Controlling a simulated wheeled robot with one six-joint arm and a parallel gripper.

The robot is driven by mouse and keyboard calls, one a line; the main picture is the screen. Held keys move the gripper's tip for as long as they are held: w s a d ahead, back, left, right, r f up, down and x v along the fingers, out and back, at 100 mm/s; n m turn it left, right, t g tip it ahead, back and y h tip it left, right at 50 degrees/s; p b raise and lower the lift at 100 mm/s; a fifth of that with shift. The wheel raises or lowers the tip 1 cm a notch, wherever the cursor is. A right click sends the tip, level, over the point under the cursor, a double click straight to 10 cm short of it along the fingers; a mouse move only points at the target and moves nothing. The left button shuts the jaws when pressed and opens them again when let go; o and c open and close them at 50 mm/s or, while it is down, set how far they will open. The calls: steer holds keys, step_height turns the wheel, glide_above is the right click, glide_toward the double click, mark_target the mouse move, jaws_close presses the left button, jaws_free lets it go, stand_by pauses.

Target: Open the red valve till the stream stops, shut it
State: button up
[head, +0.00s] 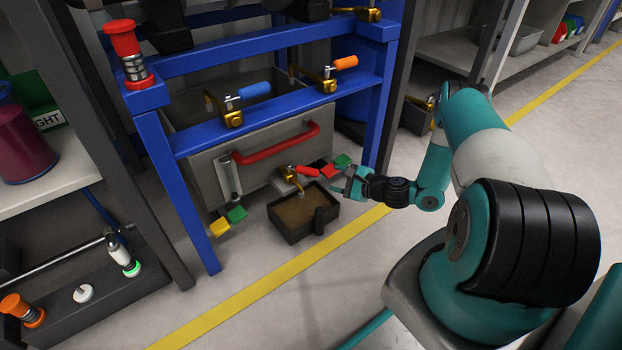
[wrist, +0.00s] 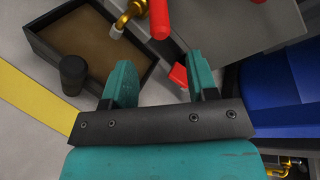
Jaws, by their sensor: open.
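The red valve handle (head: 308,171) sits on a brass valve (head: 290,176) low on the front of the grey drive unit tank (head: 205,165). In the wrist view the red handle (wrist: 159,18) is at the top, just beyond the fingers, with the brass body (wrist: 130,15) to its left. My gripper (head: 350,180) is open and empty, a little right of the handle; in the wrist view its teal fingers (wrist: 158,82) are apart with nothing between them. A dark tray (head: 283,232) with brown liquid stands on the floor below the valve. I cannot make out a stream.
A blue frame (head: 275,133) surrounds the tank. A red bar handle (head: 275,146) crosses the tank front. Orange (head: 346,62) and blue (head: 254,90) valve handles sit higher. A yellow line (head: 260,285) crosses the open floor.

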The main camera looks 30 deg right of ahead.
mark_target(310, 172)
steer(key=b+x, duration=0.4)
steer(key=x, duration=0.6)
steer(key=shift+b, duration=0.4)
steer(key=shift+w+a, duration=0.2)
steer(key=shift+w, duration=0.15)
jaws_close()
